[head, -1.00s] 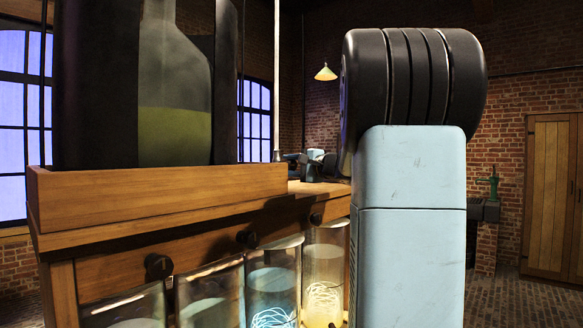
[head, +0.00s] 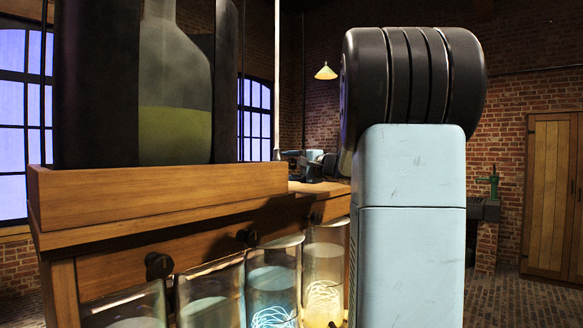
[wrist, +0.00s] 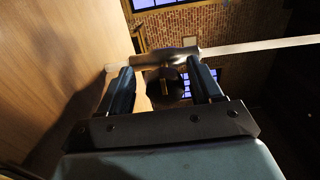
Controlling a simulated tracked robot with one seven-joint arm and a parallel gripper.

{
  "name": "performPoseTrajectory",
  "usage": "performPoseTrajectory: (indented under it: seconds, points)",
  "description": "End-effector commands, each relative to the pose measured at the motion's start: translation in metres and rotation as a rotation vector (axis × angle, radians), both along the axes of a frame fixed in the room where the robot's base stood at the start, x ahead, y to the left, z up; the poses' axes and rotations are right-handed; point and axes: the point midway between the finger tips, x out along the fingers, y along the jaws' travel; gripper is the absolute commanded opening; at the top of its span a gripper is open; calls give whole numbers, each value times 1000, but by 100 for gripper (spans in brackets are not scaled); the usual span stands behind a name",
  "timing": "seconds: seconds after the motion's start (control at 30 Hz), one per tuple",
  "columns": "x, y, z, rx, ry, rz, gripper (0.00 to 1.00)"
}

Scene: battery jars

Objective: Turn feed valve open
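In the wrist view, a dark round knob (wrist: 164,87) with a pale mark sits below a metal cross-piece (wrist: 166,62) on a pipe; it looks like the feed valve. My gripper (wrist: 161,74) has its two fingers apart, one on each side of the knob. A small gap seems to show on both sides, so the fingers appear open around it. In the head view, my gripper (head: 291,155) is small, at the foot of a thin vertical pipe (head: 277,90) above the bench. My own arm partly hides the wrist there, and the valve cannot be made out.
A wooden bench (head: 150,222) carries a large glass bottle (head: 174,100) of greenish liquid in a wooden tray (head: 160,192). Several glass jars stand below, one glowing blue (head: 272,285) and one yellow (head: 323,275). Black knobs (head: 158,265) line the bench front.

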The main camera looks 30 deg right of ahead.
Motion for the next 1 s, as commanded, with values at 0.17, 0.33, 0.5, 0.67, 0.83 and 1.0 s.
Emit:
performPoseTrajectory:
  seconds: [0.17, 0.33, 0.5, 0.67, 0.83, 1.0]
  points:
    - [0, -1, 2, 0, -2, -2, 64]
    - [-8, -4, 2, 0, -3, -4, 64]
    - [-32, -13, 3, 1, -5, -6, 64]
    - [-62, -24, 2, 0, -4, -6, 64]
    - [-93, -35, 2, -1, -4, -5, 64]
    - [-115, -43, 1, 0, -2, -4, 64]
